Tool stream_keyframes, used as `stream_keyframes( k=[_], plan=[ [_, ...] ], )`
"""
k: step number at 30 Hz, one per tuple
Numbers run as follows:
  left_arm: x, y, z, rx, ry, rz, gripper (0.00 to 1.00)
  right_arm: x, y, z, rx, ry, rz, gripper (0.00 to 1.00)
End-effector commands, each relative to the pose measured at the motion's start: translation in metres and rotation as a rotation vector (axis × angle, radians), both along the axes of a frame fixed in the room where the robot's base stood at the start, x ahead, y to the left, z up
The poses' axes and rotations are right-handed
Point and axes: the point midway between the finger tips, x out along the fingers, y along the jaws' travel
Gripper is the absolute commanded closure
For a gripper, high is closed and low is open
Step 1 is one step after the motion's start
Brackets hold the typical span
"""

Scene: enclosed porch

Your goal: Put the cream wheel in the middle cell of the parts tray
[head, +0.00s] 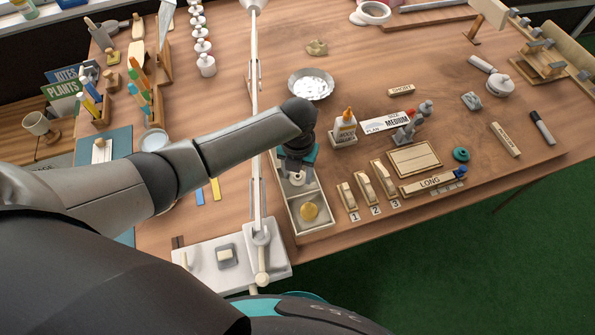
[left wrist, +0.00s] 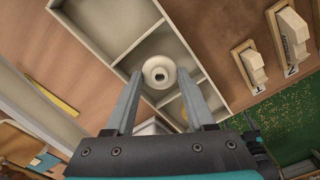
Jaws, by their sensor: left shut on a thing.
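The parts tray (head: 330,222) is a long pale box with cells in a row near the table's front edge. The cream wheel (head: 298,180) shows below my left gripper (head: 298,174), at the middle cell. In the left wrist view the round wheel (left wrist: 159,72) sits between the fingertips of my left gripper (left wrist: 160,80), which is shut on it. It overlaps the middle cell between two dividers; I cannot tell whether it touches the floor. A gold wheel (head: 309,211) lies in the near cell. The far cell is mostly hidden by my arm in the head view. My right gripper is not in view.
A white jointed lamp arm (head: 257,130) stands close left of the tray. Numbered wooden pieces (head: 364,188) stand to its right. Open table lies farther back right of the bowl.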

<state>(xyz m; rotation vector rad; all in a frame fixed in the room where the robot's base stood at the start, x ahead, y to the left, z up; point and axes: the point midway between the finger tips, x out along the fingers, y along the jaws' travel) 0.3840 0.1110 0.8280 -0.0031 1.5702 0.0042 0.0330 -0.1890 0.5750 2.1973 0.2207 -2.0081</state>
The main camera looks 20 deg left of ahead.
Motion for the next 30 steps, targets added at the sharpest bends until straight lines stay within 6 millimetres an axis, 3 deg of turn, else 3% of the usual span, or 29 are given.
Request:
stream_keyframes(
  k=[24,25,30],
  plan=[
    [0.0,0.0,-0.012,0.0,0.0,0.0,0.96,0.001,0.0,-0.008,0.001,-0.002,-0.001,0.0],
    [0.0,0.0,-0.012,0.0,0.0,0.0,0.44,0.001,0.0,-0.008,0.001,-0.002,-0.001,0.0],
    [0.0,0.0,-0.012,0.0,0.0,0.0,0.25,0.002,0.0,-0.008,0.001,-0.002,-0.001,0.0]
  ],
)
